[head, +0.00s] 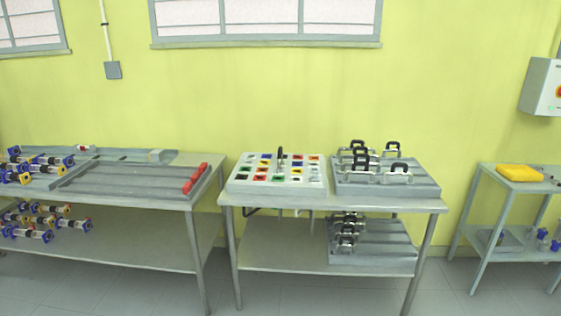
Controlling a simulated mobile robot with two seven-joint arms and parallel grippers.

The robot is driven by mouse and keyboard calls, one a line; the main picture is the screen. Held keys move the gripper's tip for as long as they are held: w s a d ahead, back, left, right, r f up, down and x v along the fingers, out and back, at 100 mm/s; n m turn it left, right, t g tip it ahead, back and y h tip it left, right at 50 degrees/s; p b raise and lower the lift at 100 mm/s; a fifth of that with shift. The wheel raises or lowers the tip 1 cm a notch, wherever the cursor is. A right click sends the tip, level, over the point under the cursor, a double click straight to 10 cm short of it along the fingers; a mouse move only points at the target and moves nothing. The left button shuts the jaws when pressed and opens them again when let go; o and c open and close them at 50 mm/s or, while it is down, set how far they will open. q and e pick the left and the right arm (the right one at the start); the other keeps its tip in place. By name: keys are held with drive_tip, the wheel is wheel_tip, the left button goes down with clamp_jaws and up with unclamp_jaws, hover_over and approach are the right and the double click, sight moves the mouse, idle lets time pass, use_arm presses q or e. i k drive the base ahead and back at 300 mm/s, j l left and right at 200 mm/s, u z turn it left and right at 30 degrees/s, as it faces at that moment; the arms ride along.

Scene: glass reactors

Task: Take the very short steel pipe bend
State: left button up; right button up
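Several steel pipe pieces with dark tops (362,160) stand on a grey grooved tray (430,190) on the right half of the middle table. More similar pieces (346,230) stand on a second grey tray (395,252) on the shelf below. A single upright dark and steel piece (280,157) stands in a white board (240,184) with coloured squares. They are small and overlap, so I cannot tell which is the very short steel pipe bend. Neither of my grippers is in view.
The left table (130,198) carries a grey tray with red blocks (195,179) and several glass pieces with blue and yellow ends (40,165). More lie on its lower shelf. A right table (485,182) holds a yellow case (519,172). Floor gaps separate the tables.

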sight(279, 162)
drive_tip(key=i+u, duration=0.15)
drive_tip(key=i, duration=0.35)
drive_tip(key=i+u, duration=0.2)
drive_tip(key=i, duration=0.35)
drive_tip(key=i+l+u, duration=0.15)
drive_tip(key=i, duration=0.35)
drive_tip(key=i+l+u, duration=0.15)
drive_tip(key=i, duration=0.35)
drive_tip(key=l, duration=0.1)
